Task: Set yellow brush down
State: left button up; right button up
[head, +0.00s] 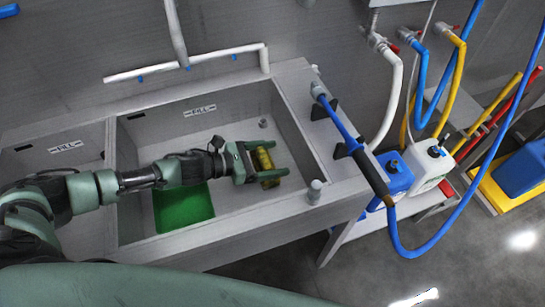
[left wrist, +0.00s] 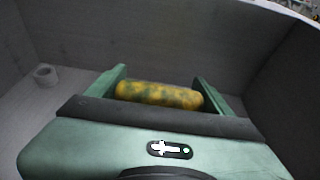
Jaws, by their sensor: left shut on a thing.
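The yellow brush (head: 265,166) is between the fingers of my left gripper (head: 268,165), over the right part of the sink basin. In the left wrist view the brush (left wrist: 158,95) is a yellow cylinder with dark green patches, lying crosswise between the two green fingers (left wrist: 160,93). The left gripper is shut on it. I cannot tell whether the brush touches the basin floor. My right gripper is not in view.
The sink basin (head: 235,128) has grey walls marked FILL and a green mat (head: 184,207) on its floor. A blue hose sprayer (head: 372,176) rests at the right rim. A blue jug (head: 395,178) and white jug (head: 427,163) stand to the right.

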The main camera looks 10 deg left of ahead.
aim_at(260, 159)
pick_arm(q)
jog(key=shift+f, duration=0.1)
jog(key=o, duration=1.6)
jog(key=shift+c, duration=0.2)
jog(key=shift+r, duration=0.2)
jog(key=v, duration=0.7)
jog(key=shift+s+a+p, duration=0.15)
jog(key=shift+s+p, duration=0.05)
jog(key=shift+p, duration=0.15)
jog(key=shift+r, duration=0.1)
